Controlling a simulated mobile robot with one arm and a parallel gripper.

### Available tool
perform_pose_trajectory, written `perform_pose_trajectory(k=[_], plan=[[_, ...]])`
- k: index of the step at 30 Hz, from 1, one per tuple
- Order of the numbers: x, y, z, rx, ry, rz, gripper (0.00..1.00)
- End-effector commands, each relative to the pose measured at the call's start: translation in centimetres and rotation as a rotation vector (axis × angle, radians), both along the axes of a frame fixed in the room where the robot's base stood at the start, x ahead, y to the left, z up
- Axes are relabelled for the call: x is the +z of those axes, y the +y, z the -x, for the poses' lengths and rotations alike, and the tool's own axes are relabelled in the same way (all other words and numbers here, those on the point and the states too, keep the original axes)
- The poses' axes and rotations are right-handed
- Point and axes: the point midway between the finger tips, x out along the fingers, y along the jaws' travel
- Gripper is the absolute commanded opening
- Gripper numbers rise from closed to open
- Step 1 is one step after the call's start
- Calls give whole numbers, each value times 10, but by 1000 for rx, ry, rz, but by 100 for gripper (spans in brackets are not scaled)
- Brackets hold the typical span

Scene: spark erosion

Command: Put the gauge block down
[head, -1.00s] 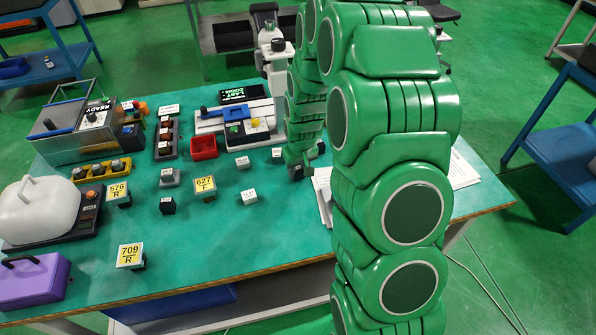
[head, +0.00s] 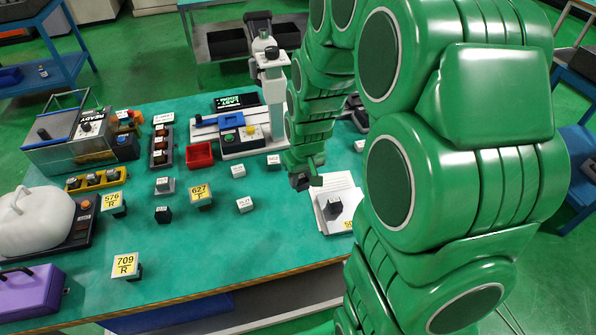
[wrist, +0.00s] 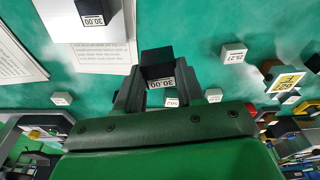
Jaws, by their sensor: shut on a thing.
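My gripper (wrist: 158,92) is shut on a dark gauge block (wrist: 157,66), whose white label reads 30.00 in the wrist view. Green tabletop shows around the block; I cannot tell whether it touches the table. In the head view my gripper (head: 309,181) is over the table just left of the white papers, with the dark held block (head: 299,182) partly showing at its tip. A second dark block (wrist: 92,11), also labelled 30.00, sits on a grey piece by the papers; it also shows in the head view (head: 334,206).
White papers (head: 346,186) lie right of my gripper. Small white-topped blocks (head: 244,204) stand to its left, with a yellow-labelled 627 block (head: 200,195) beyond. A red bin (head: 199,155) and a white machine (head: 245,130) stand behind. The table's front middle (head: 215,250) is clear.

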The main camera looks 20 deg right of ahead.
Motion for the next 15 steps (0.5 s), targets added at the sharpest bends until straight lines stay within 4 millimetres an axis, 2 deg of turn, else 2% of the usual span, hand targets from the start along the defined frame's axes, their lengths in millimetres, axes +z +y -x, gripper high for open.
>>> perform_pose_trajectory(k=[6,15], plan=[[12,1,24,0,-3,0,0],[19,1,44,-1,0,0,0]])
